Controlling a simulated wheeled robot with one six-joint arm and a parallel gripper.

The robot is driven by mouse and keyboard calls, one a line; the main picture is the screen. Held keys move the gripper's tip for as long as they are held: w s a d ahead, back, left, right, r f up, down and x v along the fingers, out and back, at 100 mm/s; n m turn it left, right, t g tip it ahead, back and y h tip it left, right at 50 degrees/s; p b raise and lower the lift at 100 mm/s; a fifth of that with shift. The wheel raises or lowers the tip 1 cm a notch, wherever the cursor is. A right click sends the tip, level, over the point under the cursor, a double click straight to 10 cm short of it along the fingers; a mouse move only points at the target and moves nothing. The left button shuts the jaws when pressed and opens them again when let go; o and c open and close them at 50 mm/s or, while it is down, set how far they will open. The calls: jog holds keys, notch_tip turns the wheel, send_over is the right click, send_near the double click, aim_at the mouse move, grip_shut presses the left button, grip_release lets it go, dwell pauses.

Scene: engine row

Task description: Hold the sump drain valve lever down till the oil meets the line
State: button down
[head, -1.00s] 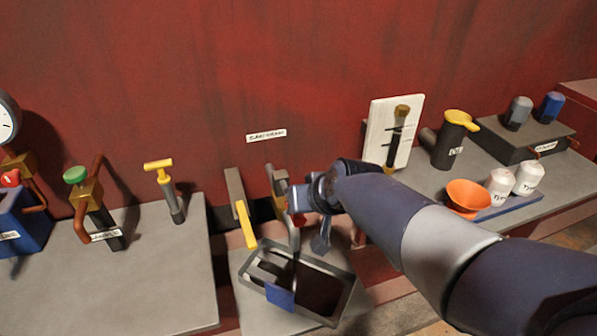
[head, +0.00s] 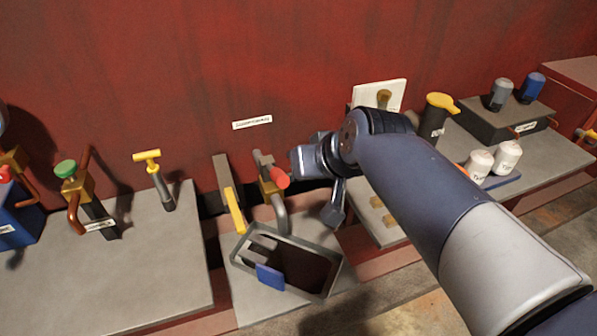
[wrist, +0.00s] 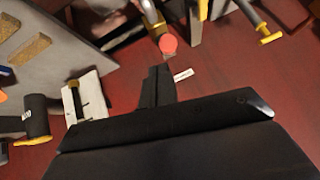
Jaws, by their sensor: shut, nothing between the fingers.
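The drain valve (head: 270,186) is a brass body on the red wall with a grey lever ending in a red tip (head: 280,177). The lever is raised, and the red tip also shows in the wrist view (wrist: 168,43). A grey spout (head: 282,218) curves below it over a dark-rimmed pan (head: 327,284) holding dark oil. No stream shows from the spout. I cannot make out the oil line or level against it. My gripper (head: 298,162) is shut and empty, just right of the red tip and apparently clear of it; it also shows in the wrist view (wrist: 157,72).
A yellow handle (head: 235,211) stands left of the valve. A blue plate (head: 270,276) sits at the pan's front. A yellow-topped pump (head: 155,180) and green-knobbed valve (head: 68,170) are further left. A white board (head: 365,92) and yellow-lidded can (head: 432,120) stand right.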

aim_at(275, 172)
jog(key=shift+v, duration=1.15)
dwell(0.5)
jog(key=x, duration=0.7)
jog(key=shift+w, duration=0.3)
jog(key=shift+a, duration=0.1)
